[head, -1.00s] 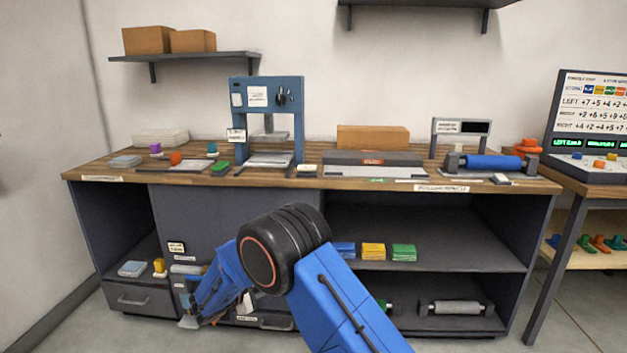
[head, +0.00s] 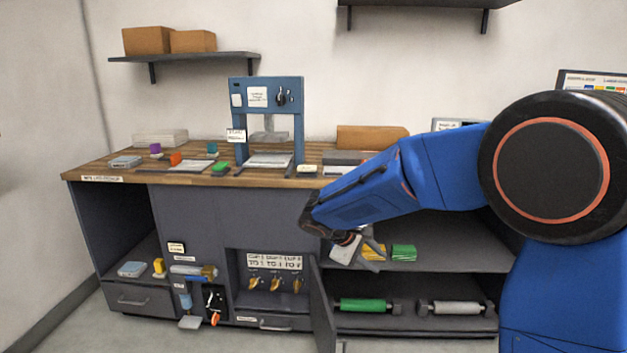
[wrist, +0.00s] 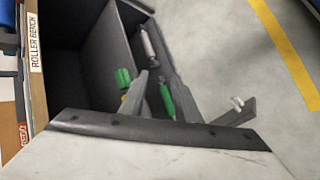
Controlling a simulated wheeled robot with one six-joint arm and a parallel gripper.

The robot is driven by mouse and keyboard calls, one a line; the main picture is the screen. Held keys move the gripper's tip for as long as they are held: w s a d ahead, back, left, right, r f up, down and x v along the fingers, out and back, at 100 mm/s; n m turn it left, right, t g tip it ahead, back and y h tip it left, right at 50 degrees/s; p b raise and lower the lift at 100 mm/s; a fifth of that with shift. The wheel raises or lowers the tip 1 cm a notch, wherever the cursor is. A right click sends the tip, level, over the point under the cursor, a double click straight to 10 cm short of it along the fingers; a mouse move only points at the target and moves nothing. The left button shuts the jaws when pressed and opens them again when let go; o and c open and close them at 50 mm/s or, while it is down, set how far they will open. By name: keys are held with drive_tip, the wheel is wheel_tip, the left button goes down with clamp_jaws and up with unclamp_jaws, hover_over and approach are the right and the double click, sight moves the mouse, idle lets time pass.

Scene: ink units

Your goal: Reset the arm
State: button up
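My blue arm (head: 395,185) reaches leftward across the right part of the bench, its large black elbow at the right. My gripper (head: 362,256) hangs in front of the shelf with the coloured stacks. In the wrist view its two grey fingers (wrist: 188,98) stand apart with nothing held between them. Behind them show the green roller (wrist: 167,101) and the grey roller (wrist: 149,46) on the lower shelf. The gripper partly hides the yellow stack (head: 376,251); the blue stack is not visible.
An open cabinet door (head: 322,306) juts out below the gripper, beside a compartment with several yellow knobs (head: 275,284). The blue press (head: 236,120) stands on the worktop (head: 95,170). A green stack (head: 404,252) sits right of the gripper. Floor is open at front left.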

drive_tip(key=s+d+r+m+g+y, duration=0.1)
drive_tip(key=s+d+r+m+y, duration=0.15)
drive_tip(key=s+d, duration=0.55)
drive_tip(key=s+d+m+t+y, duration=0.1)
drive_tip(key=s+d+m+y, duration=0.1)
drive_tip(key=s, duration=1.1)
drive_tip(key=s+d+m+y, duration=0.2)
drive_tip(key=s+m+y, duration=0.1)
drive_tip(key=s, duration=1.1)
drive_tip(key=shift+r+m+t, duration=0.2)
drive_tip(key=shift+m+t, duration=0.2)
drive_tip(key=shift+m, duration=0.35)
